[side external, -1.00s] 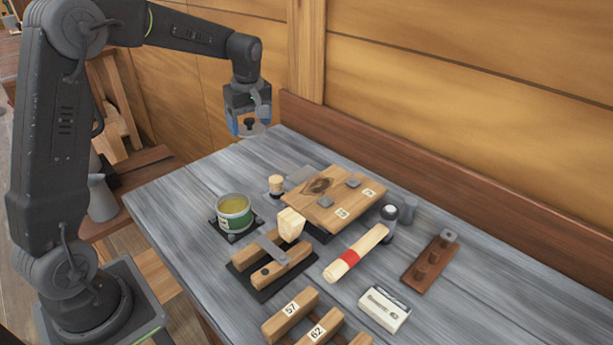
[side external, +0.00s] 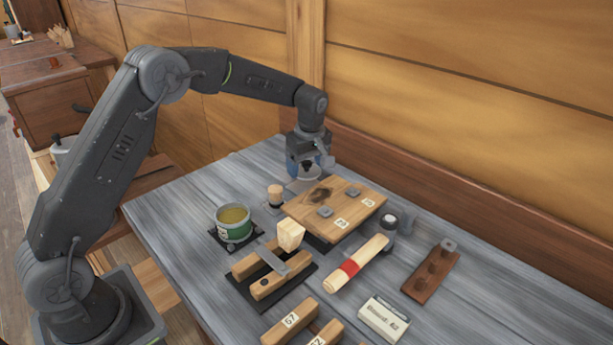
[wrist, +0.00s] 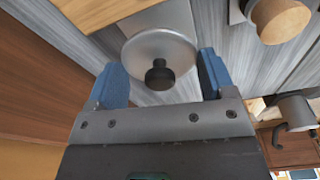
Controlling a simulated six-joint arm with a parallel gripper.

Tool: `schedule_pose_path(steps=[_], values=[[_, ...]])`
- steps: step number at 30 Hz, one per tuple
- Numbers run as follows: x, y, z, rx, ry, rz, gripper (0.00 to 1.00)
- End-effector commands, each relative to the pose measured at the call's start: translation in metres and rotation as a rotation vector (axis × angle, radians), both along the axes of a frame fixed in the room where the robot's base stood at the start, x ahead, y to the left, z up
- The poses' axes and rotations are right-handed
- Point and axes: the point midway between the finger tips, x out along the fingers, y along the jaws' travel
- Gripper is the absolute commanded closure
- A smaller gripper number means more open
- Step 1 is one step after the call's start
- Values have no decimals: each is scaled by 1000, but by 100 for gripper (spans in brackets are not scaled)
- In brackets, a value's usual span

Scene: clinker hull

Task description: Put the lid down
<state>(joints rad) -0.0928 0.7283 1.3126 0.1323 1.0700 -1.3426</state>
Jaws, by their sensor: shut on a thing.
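The lid is a round grey metal disc with a black knob, seen in the wrist view (wrist: 160,46). My gripper (wrist: 160,62) has its two blue fingers on either side of the lid and is shut on it, with the knob between the fingers. In the side view my gripper (side external: 307,166) is low over the back of the bench, at a flat grey pad (side external: 297,187). The fingers partly hide the lid there. I cannot tell whether the lid touches the pad.
A wooden board (side external: 335,207) lies just right of the pad. A wooden-topped peg (side external: 275,194) and an open green tin (side external: 233,226) stand left and front. The back ledge (side external: 450,210) is close behind.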

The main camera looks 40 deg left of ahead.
Motion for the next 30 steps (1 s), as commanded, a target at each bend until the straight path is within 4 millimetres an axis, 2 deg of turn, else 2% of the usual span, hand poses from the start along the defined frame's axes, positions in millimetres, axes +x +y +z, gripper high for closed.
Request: schedule_pose_path(steps=[9,20,21,27,30], values=[[-1,1,-38,0,2,1,47],[0,1,-41,0,1,1,47],[0,1,-41,0,0,1,21],[0,1,-41,0,1,1,2],[0,1,-41,0,1,0,0]])
